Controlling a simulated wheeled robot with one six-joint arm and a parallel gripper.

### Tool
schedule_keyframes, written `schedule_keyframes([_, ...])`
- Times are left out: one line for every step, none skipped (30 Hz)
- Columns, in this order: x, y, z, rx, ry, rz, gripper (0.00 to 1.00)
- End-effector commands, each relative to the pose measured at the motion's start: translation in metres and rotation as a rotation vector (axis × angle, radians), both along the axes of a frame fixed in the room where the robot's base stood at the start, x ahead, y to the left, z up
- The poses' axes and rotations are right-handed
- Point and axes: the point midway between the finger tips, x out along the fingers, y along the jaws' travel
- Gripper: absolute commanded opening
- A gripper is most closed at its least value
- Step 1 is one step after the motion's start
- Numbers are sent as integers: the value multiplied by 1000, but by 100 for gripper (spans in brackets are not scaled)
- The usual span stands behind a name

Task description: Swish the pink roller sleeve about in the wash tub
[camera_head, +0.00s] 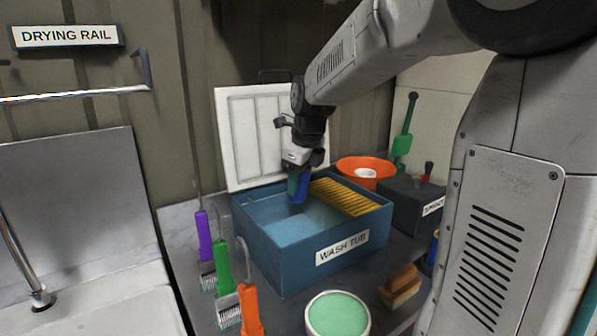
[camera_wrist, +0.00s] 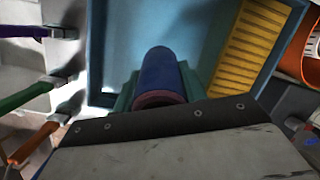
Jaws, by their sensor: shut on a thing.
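My gripper (camera_head: 297,183) is shut on a blue roller sleeve (camera_head: 301,190). In the wrist view the sleeve (camera_wrist: 162,75) sits between green fingers, with a dull pinkish-red ring at its near end. Its body looks blue, and I see no plainly pink sleeve elsewhere. The sleeve points down into the open blue wash tub (camera_head: 275,254), toward the back, left of the yellow ribbed board (camera_head: 345,197). The tub's pale blue inside also shows in the wrist view (camera_wrist: 110,45). I cannot tell whether the sleeve's lower end touches water.
Purple (camera_head: 204,236), green (camera_head: 223,268) and orange (camera_head: 250,310) handled brushes stand left of the tub. A pot of green paint (camera_head: 337,314) and a brown block (camera_head: 400,287) are in front. An orange bowl (camera_head: 364,170) and a dark box (camera_head: 408,200) stand at the right. A white panel (camera_head: 250,135) rises behind.

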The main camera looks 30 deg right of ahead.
Motion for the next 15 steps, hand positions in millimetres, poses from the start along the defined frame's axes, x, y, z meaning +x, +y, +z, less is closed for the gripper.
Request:
schedule_keyframes([-1, 0, -6, 1, 3, 0, 20])
schedule_keyframes([-1, 0, -9, 1, 3, 0, 20])
schedule_keyframes([-1, 0, -13, 1, 3, 0, 20])
schedule_keyframes([0, 0, -16, 1, 3, 0, 20])
schedule_keyframes([0, 0, -19, 1, 3, 0, 20])
schedule_keyframes([0, 0, -23, 0, 4, 0, 20])
schedule_keyframes([0, 0, -26, 1, 3, 0, 20])
schedule_keyframes([0, 0, -29, 0, 4, 0, 20])
schedule_keyframes([-1, 0, -33, 0, 4, 0, 20])
schedule_keyframes([0, 0, -36, 1, 3, 0, 20])
schedule_keyframes([0, 0, -39, 0, 2, 0, 20])
schedule_keyframes([0, 0, -43, 1, 3, 0, 20])
schedule_keyframes([-1, 0, -46, 0, 4, 0, 20])
schedule_keyframes([-1, 0, -49, 0, 4, 0, 20])
schedule_keyframes([0, 0, -53, 1, 3, -1, 20])
